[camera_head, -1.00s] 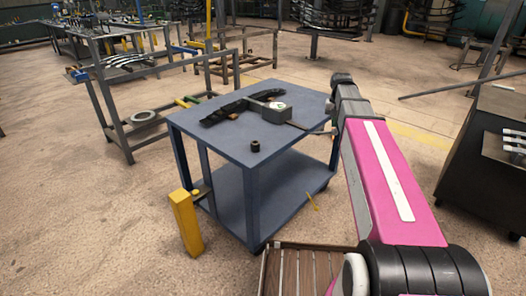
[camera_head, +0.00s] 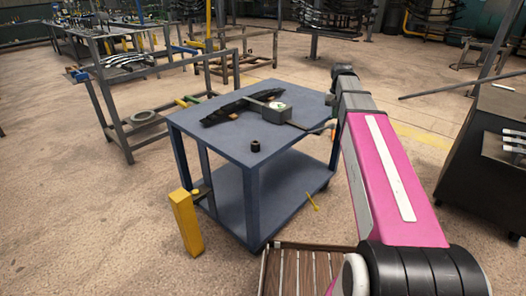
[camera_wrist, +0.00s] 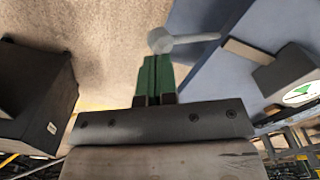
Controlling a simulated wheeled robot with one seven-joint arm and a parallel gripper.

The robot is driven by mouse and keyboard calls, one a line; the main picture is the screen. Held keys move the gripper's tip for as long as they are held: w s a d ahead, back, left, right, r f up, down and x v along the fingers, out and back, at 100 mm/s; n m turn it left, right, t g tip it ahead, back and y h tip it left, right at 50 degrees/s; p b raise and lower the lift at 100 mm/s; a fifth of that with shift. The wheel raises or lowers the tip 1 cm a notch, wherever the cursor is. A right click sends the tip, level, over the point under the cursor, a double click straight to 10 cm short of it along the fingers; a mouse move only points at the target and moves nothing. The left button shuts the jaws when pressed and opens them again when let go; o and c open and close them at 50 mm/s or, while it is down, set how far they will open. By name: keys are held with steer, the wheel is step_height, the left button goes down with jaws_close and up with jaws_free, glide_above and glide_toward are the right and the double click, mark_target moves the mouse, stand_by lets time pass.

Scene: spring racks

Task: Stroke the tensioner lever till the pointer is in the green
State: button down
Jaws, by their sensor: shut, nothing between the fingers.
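The tensioner, a dark grey box (camera_head: 275,115), sits on the blue table (camera_head: 215,140). It also shows at the right of the wrist view (camera_wrist: 288,72). Its white dial (camera_wrist: 302,93) has a green patch; the pointer is too small to read. The lever (camera_head: 307,128) sticks out over the table's right edge. In the wrist view, its pale grey rod ends in a round knob (camera_wrist: 160,40). My gripper (camera_wrist: 154,62) has its green fingers shut and empty, with the tips just short of the knob. I cannot tell whether they touch. The head view mostly hides my gripper behind my arm.
A black curved spring (camera_head: 235,106) lies beside the tensioner, and a small black bushing (camera_head: 256,146) stands near the table's front corner. A yellow post (camera_head: 186,222) stands by the table's left. A dark cabinet (camera_head: 490,160) is at the right. Floor is open at the left.

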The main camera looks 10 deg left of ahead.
steer(key=shift+f, duration=0.15)
steer(key=shift+f, duration=9.3)
step_height(320, 180, up, 18)
steer(key=shift+d+r, duration=0.1)
steer(key=shift+d, duration=0.05)
steer(key=shift+r, duration=0.4)
steer(key=shift+f, duration=0.1)
steer(key=shift+f, duration=9.4)
step_height(320, 180, up, 18)
steer(key=shift+s, duration=0.1)
steer(key=shift+r, duration=0.5)
